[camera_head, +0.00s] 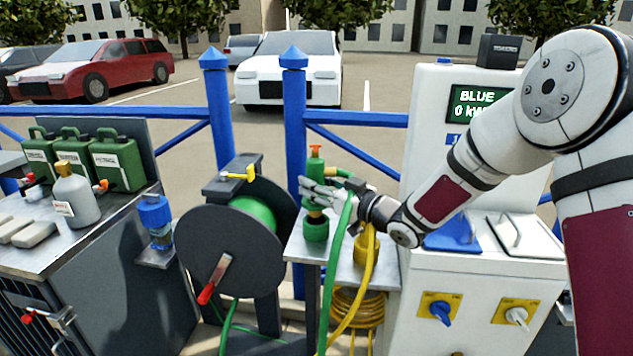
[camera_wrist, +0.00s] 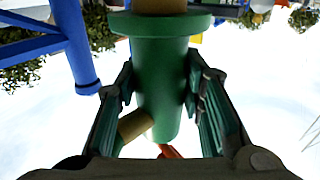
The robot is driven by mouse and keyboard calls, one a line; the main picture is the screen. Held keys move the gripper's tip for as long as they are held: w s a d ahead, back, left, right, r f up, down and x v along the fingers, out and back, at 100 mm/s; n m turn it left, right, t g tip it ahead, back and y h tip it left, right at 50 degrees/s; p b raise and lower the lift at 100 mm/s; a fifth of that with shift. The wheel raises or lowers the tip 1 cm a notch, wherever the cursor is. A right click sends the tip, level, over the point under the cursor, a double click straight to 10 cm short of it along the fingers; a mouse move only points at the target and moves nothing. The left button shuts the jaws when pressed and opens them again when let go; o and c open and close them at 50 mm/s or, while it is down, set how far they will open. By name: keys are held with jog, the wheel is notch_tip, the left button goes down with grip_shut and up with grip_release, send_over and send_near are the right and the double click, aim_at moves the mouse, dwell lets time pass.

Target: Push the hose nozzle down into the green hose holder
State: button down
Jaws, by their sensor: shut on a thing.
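The green hose nozzle (camera_head: 315,168) has an orange tip at its top and stands about upright in the head view. My gripper (camera_head: 318,192) is shut around its body, coming in from the right. In the wrist view the green nozzle body (camera_wrist: 160,75) fills the space between my two fingers (camera_wrist: 160,105). A brass side piece shows low on it in that view. The green hose holder (camera_head: 315,230) stands on the small metal shelf directly below the nozzle. My fingers partly cover the join, so I cannot tell how deep the nozzle sits.
A yellow holder (camera_head: 366,248) stands right of the green one, under my wrist. A green hose (camera_head: 336,265) and a yellow hose (camera_head: 368,290) hang over the shelf front. A hose reel (camera_head: 222,240) stands left, a white charging station (camera_head: 480,275) right, and a blue fence post (camera_head: 294,130) behind.

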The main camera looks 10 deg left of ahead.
jog(key=shift+f+b, duration=0.8)
jog(key=shift+f, duration=0.9)
jog(key=shift+d+f+b, duration=0.1)
jog(key=shift+f+b, duration=0.45)
jog(key=shift+b, duration=0.1)
dwell(0.5)
jog(key=c, duration=1.3)
grip_release()
jog(key=shift+s, duration=0.1)
jog(key=shift+c, duration=0.2)
jog(key=shift+d, duration=0.1)
jog(key=p+v, duration=0.1)
jog(key=v, duration=0.9)
jog(key=shift+s+d, duration=0.25)
jog(key=shift+d, duration=0.05)
